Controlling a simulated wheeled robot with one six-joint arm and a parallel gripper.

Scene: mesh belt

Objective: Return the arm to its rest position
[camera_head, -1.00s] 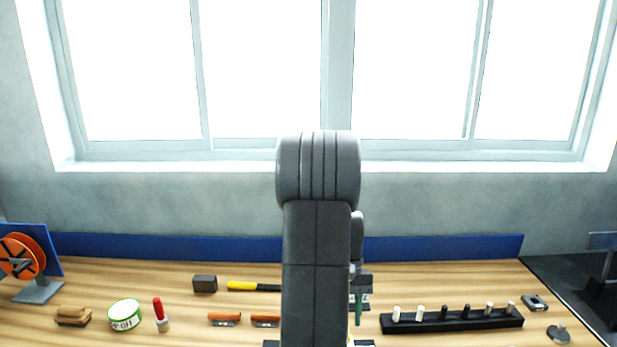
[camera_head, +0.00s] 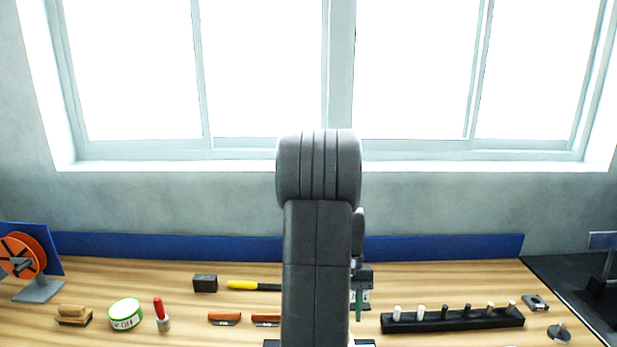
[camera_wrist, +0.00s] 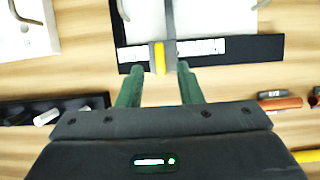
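My gripper shows in the wrist view (camera_wrist: 160,90) with its two green fingers apart and nothing between them. It hangs above the wooden bench, with a dark-framed board carrying white labels and a yellow strip (camera_wrist: 160,58) beyond the fingertips. In the head view my dark arm stands upright in the middle and hides part of the bench. There only a green bit of the gripper (camera_head: 358,308) shows beside the arm.
A black rack of pegs (camera_head: 452,320) lies right of my arm. A yellow-handled hammer (camera_head: 243,285), a dark block (camera_head: 205,283), orange-brown handled tools (camera_head: 224,318), a green-white tape roll (camera_head: 125,313), a brush (camera_head: 73,314) and an orange reel (camera_head: 22,256) lie left. A blue strip (camera_head: 170,247) edges the back.

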